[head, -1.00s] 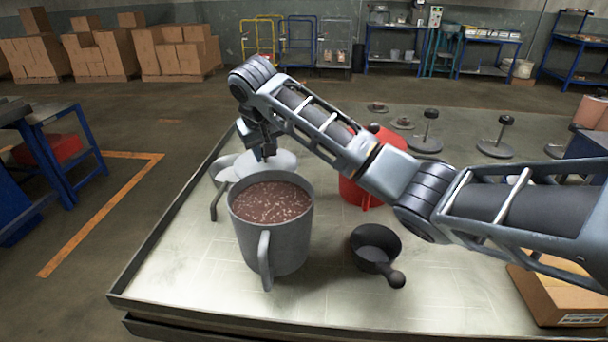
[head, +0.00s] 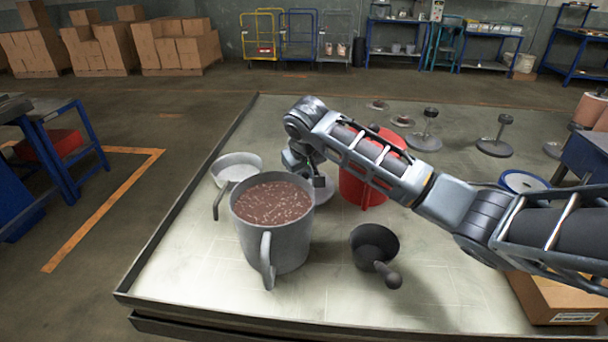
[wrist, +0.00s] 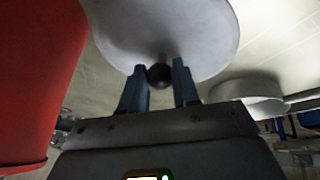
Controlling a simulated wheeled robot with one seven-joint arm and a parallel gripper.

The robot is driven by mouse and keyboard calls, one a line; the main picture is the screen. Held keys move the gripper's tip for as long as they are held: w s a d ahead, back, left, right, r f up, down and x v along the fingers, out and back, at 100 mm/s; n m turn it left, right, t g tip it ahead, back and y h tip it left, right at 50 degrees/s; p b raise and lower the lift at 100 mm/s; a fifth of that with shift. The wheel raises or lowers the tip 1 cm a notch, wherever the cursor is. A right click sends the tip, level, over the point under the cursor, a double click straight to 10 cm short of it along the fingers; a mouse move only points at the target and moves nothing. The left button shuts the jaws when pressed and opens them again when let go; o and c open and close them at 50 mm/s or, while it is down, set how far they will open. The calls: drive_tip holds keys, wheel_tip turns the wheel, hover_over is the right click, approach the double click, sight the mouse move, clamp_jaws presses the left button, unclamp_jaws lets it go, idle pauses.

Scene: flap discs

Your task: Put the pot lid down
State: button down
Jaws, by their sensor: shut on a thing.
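The pot lid (wrist: 165,30) is a pale grey disc with a dark round knob (wrist: 160,76). In the wrist view the knob sits between the fingers of my gripper (wrist: 160,86), which is shut on it. In the head view my gripper (head: 312,178) is just behind the right rim of the large grey pot (head: 275,240), left of the red pot (head: 362,185). There the lid is mostly hidden behind the large pot and my gripper. The large pot is open and full of brown, speckled contents.
A smaller grey pan (head: 236,171) stands behind the large pot at left; the red pot is close in the wrist view (wrist: 30,80). A dark ladle-like pan (head: 375,245) lies at front right. Several knobbed stands (head: 495,145) fill the back. A cardboard box (head: 560,295) sits at right.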

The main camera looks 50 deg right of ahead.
drive_tip(key=shift+f, duration=0.3)
drive_tip(key=c, duration=0.8)
unclamp_jaws()
drive_tip(key=shift+f, duration=0.1)
drive_tip(key=b+v, duration=0.1)
drive_tip(key=v, duration=1.1)
